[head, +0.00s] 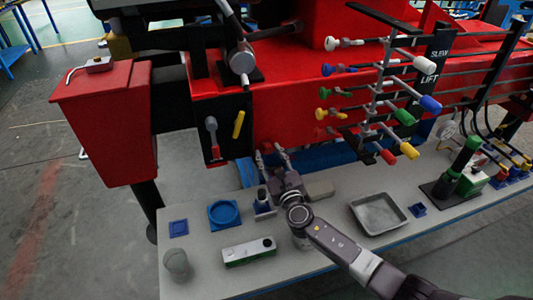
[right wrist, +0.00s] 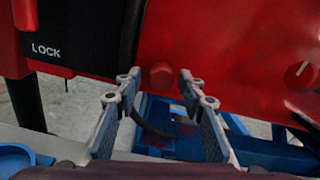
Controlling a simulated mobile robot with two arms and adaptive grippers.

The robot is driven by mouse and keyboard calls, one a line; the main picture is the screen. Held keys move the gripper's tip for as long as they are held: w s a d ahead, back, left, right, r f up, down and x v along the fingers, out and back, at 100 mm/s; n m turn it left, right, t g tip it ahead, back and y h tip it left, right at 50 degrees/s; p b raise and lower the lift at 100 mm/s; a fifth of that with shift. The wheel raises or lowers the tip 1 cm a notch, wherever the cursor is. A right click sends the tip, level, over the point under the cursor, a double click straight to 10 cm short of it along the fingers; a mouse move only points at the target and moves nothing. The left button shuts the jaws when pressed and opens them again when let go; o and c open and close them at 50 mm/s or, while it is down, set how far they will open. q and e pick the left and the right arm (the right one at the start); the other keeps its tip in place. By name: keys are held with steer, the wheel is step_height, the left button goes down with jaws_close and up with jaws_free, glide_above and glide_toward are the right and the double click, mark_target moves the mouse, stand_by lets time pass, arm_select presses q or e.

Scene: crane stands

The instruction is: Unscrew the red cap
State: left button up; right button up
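The red cap (right wrist: 161,76) is a small round knob on the red face of the crane, in the middle of the right wrist view. My right gripper (right wrist: 157,95) is open, with one finger on each side of the cap in the picture. I see no contact, and how far the fingertips are from the cap is hard to tell. In the head view my right gripper (head: 271,152) points at the lower red and black panel above the table. I cannot make out the cap there. My left gripper is not in view.
The grey table (head: 340,240) holds a blue round dish (head: 224,213), a green and white box (head: 249,251), a metal tray (head: 378,214) and a tan block (head: 319,190). Coloured levers (head: 385,100) stick out at the upper right. A red box (head: 107,120) stands left.

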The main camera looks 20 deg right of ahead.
steer(key=m+b, duration=0.1)
steer(key=m, duration=0.2)
steer(key=shift+f+b, duration=0.2)
steer(key=shift+b, duration=0.2)
steer(key=m, duration=0.2)
steer(key=shift+r+m+b, duration=0.2)
steer(key=shift+m+b, duration=0.1)
steer(key=shift+b, duration=0.05)
steer(key=m+b, duration=0.1)
steer(key=m, duration=0.2)
steer(key=shift+f, duration=0.1)
steer(key=shift+m+b, duration=0.35)
steer(key=shift+m, duration=0.35)
steer(key=m+b, duration=0.1)
steer(key=m, duration=0.2)
steer(key=shift+m, duration=2)
steer(key=m, duration=0.3)
steer(key=shift+d+r+m, duration=0.1)
steer(key=shift+r+m, duration=0.2)
